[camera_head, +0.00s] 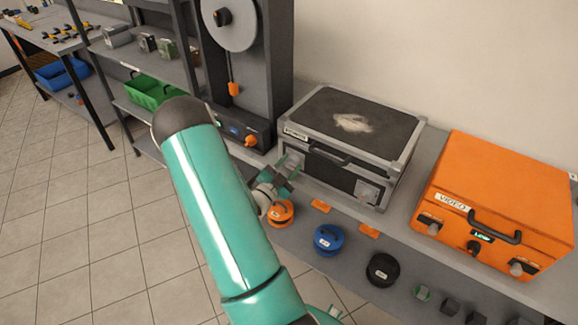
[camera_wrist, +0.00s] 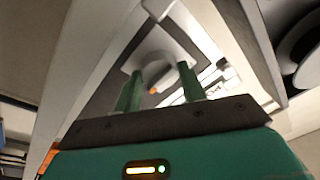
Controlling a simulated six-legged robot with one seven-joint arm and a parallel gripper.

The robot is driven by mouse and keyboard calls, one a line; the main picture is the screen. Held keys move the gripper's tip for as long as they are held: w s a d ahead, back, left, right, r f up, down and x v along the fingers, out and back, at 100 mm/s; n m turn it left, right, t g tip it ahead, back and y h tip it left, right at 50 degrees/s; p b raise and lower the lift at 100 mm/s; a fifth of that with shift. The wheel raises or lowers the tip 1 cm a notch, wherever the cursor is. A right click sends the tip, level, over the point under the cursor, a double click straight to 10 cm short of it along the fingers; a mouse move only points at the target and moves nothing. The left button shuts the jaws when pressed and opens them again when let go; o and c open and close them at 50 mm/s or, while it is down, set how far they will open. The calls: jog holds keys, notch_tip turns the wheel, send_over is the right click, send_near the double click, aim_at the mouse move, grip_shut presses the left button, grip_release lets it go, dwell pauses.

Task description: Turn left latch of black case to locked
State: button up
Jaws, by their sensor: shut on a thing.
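The black case (camera_head: 350,125) with grey metal edges stands closed on the bench, with a handle on its front. Its right latch (camera_head: 367,190) shows clearly. My gripper (camera_head: 287,167) is at the left end of the case's front and mostly covers the left latch there. In the wrist view, my gripper's two green fingers (camera_wrist: 159,76) stand on either side of the left latch's rounded grey knob (camera_wrist: 157,68). The knob has a small orange mark and sits on a pale plate. The gripper is shut on this latch. I cannot read whether the latch is at locked.
An orange case (camera_head: 495,185) stands to the right. Orange, blue (camera_head: 328,239) and black (camera_head: 382,269) round items lie in front of the black case. A machine with a large grey disc (camera_head: 231,22) stands behind my arm. The tiled floor at left is clear.

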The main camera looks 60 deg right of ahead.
jog(key=shift+w, duration=0.1)
jog(key=o, duration=1)
jog(key=shift+c, duration=0.2)
jog(key=v, duration=1.3)
jog(key=shift+a, duration=0.4)
jog(key=shift+w, duration=0.15)
